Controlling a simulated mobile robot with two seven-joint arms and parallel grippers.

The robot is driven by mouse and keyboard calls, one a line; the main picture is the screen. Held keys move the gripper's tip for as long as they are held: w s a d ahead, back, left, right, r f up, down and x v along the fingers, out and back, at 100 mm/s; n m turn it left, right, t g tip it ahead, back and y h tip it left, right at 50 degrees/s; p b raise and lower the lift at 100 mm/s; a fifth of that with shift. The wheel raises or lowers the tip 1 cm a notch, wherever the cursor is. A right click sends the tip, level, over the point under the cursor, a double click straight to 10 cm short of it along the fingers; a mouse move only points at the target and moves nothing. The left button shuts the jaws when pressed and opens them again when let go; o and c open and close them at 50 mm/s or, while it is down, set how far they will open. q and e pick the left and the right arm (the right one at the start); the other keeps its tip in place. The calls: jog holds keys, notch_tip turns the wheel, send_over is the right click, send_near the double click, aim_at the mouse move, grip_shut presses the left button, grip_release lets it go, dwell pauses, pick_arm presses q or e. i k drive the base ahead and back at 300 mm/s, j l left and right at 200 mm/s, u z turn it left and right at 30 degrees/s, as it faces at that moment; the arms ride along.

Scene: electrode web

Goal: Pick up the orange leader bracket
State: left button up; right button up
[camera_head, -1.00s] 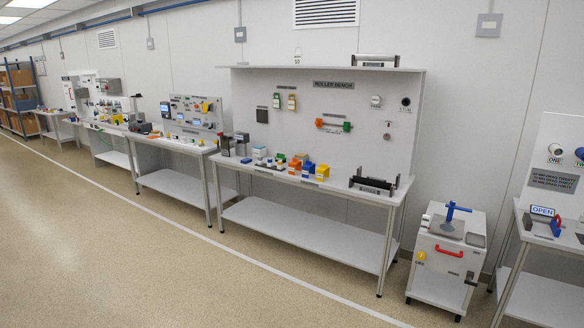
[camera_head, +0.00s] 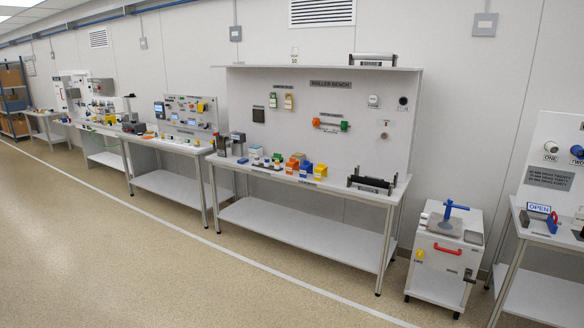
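Several small blocks and parts in blue, orange, green and yellow sit on the top of the roller bench (camera_head: 335,187). A small orange piece (camera_head: 292,166) is among them, left of the middle of the bench top. It is too small to tell whether it is the leader bracket. Another small orange patch (camera_head: 148,137) lies on the bench further left, also too small to identify. Neither of my grippers is in view.
A black roller frame (camera_head: 371,183) sits at the roller bench's right end. The floor (camera_head: 130,260) in front is clear, with a white line along the benches.

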aim_at(293, 163)
jog(key=i+j+u, duration=0.25)
jog(key=i, duration=0.7)
jog(key=i+u, duration=0.3)
jog(key=i, duration=2.3)
jog(key=i+z, duration=0.2)
jog(key=i, duration=0.3)
jog(key=i+j+z, duration=0.2)
jog(key=i, duration=0.25)
jog(key=i+j+z, duration=0.2)
jog(key=i, duration=0.3)
